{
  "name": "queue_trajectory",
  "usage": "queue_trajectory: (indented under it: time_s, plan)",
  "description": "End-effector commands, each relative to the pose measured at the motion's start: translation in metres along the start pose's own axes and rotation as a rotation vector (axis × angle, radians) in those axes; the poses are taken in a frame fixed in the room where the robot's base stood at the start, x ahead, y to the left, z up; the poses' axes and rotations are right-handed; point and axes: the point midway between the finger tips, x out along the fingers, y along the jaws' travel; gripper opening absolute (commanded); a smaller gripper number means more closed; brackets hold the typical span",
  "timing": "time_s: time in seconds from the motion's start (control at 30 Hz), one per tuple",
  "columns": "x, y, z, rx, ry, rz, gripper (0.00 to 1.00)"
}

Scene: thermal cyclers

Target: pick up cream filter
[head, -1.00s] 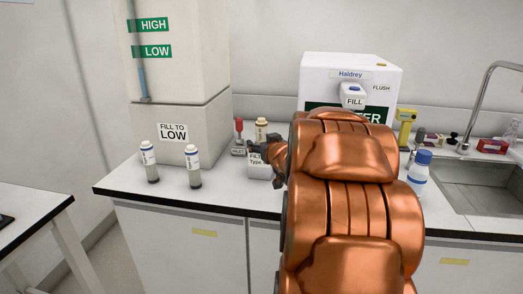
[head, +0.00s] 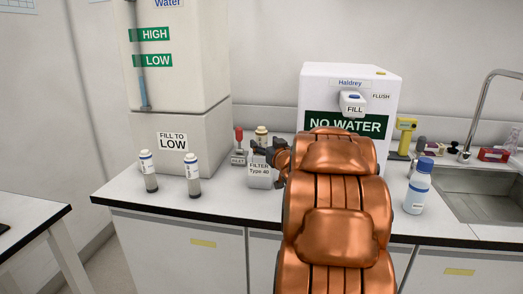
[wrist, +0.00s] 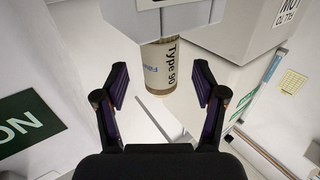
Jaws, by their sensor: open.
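The cream filter (wrist: 160,68) is a pale cylinder marked "Type 90" in the upper middle of the wrist view. In the head view its cream top (head: 261,133) shows above my gripper (head: 266,152), which hides part of it. In the wrist view my gripper (wrist: 161,82) is open, with one dark finger to each side of the filter and a visible gap on both sides. A white holder (head: 260,181) labelled "FILTER Type-40" stands just below the gripper.
Two white-labelled tubes (head: 192,175) stand on the left of the counter. A red-topped item (head: 239,145) is close left of the filter. The "NO WATER" unit (head: 318,95), a blue-capped bottle (head: 417,187) and a sink (head: 490,200) are to the right.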

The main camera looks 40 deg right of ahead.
Motion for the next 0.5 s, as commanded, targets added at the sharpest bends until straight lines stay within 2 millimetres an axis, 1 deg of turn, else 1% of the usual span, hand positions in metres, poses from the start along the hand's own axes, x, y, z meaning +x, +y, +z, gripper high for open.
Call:
queue_trajectory:
  time_s: [0.1, 0.23, 0.33, 0.5]
  plan:
    - [0.014, -0.001, 0.007, 0.001, -0.006, -0.001, 0.70]
    - [0.029, -0.001, 0.005, -0.002, -0.002, -0.001, 0.70]
    - [0.035, 0.000, 0.005, -0.001, -0.001, 0.000, 0.70]
    - [0.036, 0.000, 0.005, 0.000, -0.002, 0.001, 0.70]
